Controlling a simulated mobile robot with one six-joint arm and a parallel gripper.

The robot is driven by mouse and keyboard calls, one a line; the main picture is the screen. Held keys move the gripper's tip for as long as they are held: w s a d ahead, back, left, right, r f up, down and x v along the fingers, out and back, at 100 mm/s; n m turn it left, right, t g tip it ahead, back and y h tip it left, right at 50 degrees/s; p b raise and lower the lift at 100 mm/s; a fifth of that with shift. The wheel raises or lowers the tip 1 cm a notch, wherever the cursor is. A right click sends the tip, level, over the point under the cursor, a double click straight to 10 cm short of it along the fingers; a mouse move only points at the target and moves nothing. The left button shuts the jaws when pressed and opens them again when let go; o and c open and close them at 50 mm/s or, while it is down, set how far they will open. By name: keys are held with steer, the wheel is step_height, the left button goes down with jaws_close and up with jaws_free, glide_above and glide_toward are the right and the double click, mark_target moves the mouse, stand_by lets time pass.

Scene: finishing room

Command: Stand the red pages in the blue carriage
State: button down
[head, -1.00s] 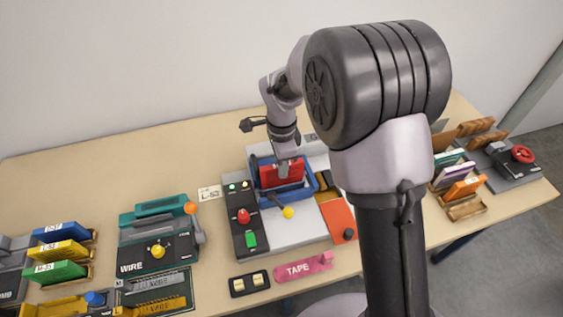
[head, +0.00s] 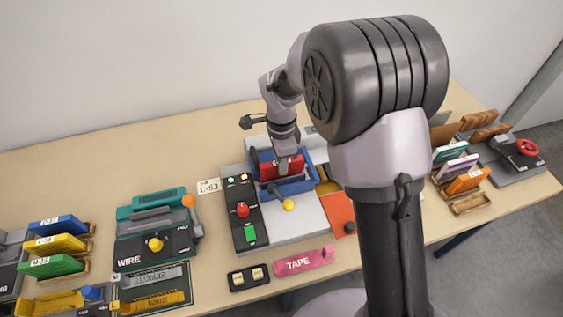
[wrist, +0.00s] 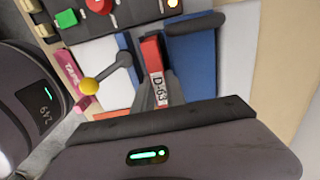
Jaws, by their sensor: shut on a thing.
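The red pages (head: 270,171) are a flat block held upright between the walls of the blue carriage (head: 293,187). In the wrist view the red pages (wrist: 151,50) carry a white label reading D-63. Blue carriage surfaces (wrist: 196,68) lie on either side of them there. My gripper (head: 285,164) is over the carriage, shut on the red pages; its fingers also show in the wrist view (wrist: 158,97). The bottom edge of the pages is hidden, so I cannot tell whether it touches the carriage floor.
A control panel with a red knob (head: 242,209) and green button stands left of the carriage. A lever with a yellow knob (head: 289,205) sits in front. The teal wire machine (head: 154,241) is further left. Racks with coloured blocks (head: 455,166) stand right. The back-left table is clear.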

steer(key=shift+f+b, duration=0.55)
stand_by(0.6)
steer(key=c, duration=1.6)
jaws_free()
steer(key=shift+c, duration=0.2)
step_height(320, 180, up, 11)
steer(key=p, duration=0.8)
steer(key=shift+r, duration=0.1)
